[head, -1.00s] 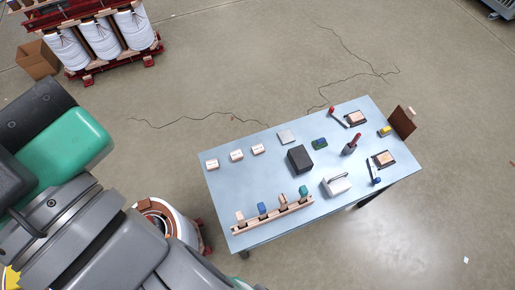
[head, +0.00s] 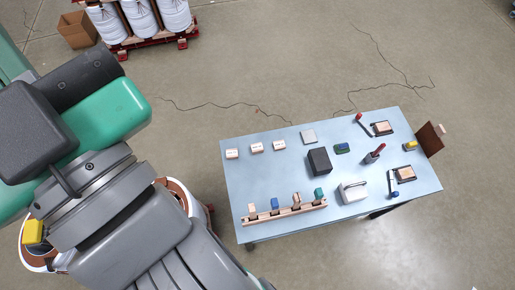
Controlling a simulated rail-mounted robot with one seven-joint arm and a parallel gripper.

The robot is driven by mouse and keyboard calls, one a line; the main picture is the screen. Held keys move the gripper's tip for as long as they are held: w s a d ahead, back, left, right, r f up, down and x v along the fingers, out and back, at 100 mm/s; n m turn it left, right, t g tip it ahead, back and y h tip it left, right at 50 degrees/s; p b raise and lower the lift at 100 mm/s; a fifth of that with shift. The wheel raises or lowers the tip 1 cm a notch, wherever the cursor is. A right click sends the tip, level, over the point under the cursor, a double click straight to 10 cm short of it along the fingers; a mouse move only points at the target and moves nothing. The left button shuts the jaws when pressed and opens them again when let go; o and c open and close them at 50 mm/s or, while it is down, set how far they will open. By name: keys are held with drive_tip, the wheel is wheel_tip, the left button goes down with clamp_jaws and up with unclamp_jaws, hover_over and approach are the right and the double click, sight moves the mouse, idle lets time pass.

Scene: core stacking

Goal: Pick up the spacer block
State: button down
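Several small blocks are on the light blue table (head: 238,180) in the head view, and I cannot tell for certain which is the spacer block. A dark grey block (head: 319,161) sits near the table's middle. Three pale blocks lie in a row at the back left: a left one (head: 232,154), a middle one (head: 257,148) and a right one (head: 279,145). My gripper's fingers do not show; my arm fills the left side, apart from the table.
A brown board (head: 429,139) stands at the right edge. A wound coil (head: 177,190) stands on the floor beside my arm.

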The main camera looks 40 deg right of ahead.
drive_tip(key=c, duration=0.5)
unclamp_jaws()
